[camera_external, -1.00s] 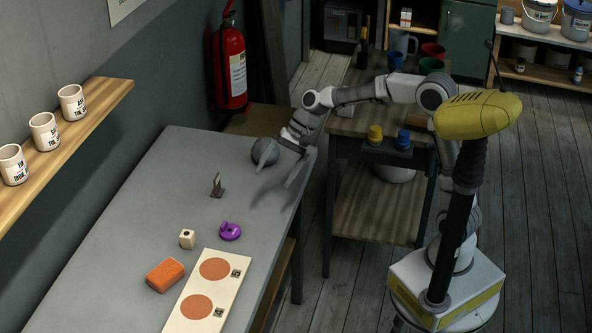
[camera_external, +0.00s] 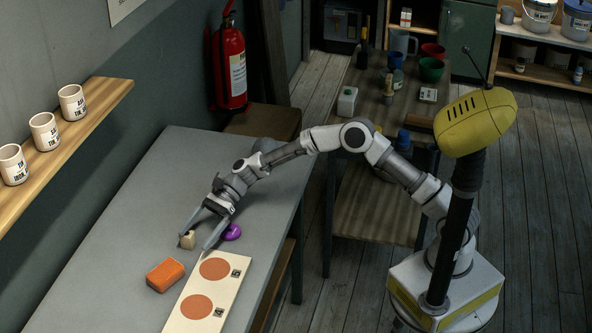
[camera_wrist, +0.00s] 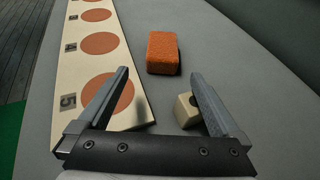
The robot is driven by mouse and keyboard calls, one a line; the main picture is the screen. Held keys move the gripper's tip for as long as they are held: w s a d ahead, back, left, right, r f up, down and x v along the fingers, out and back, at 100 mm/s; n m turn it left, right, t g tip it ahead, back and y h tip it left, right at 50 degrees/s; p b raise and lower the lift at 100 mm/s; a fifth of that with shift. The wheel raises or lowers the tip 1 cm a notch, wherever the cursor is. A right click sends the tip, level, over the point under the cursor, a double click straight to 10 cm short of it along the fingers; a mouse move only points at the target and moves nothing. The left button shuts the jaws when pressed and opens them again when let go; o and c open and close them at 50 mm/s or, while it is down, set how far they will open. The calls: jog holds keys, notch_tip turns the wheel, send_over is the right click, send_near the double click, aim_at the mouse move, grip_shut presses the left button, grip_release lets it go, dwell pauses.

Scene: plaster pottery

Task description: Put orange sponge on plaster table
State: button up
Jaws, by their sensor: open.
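The orange sponge (camera_external: 165,275) lies on the grey table (camera_external: 150,222), left of the cream board. In the wrist view the sponge (camera_wrist: 163,53) lies ahead of my fingertips, between their lines and clear of both. My gripper (camera_external: 194,243) is open and empty, low over the table. In the wrist view my gripper (camera_wrist: 158,73) has its left finger over the board's edge and its right finger beside a small cream cube (camera_wrist: 188,110). The cube (camera_external: 188,239) is partly hidden by a finger in the outside view; I cannot tell if they touch.
The cream board (camera_external: 180,316) with orange discs lies at the table's front right. A purple object (camera_external: 232,232) sits close beside my gripper. A wall shelf (camera_external: 100,108) holds white mugs at left. A second table with cups (camera_external: 432,68) stands behind.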

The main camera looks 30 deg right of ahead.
aim_at(170, 266)
jog(key=b+x, duration=0.1)
jog(key=x, duration=0.7)
jog(key=shift+s+a+f, duration=0.15)
jog(key=shift+a+f, duration=0.05)
jog(key=shift+f, duration=0.05)
jog(key=shift+a+r+b+x, duration=0.2)
jog(key=shift+b+x, duration=0.3)
jog(key=shift+x, duration=1)
jog(key=shift+a+r+b+x, duration=0.1)
jog(key=shift+r+b+x, duration=0.3)
jog(key=shift+x, duration=1.1)
jog(key=shift+f, duration=0.15)
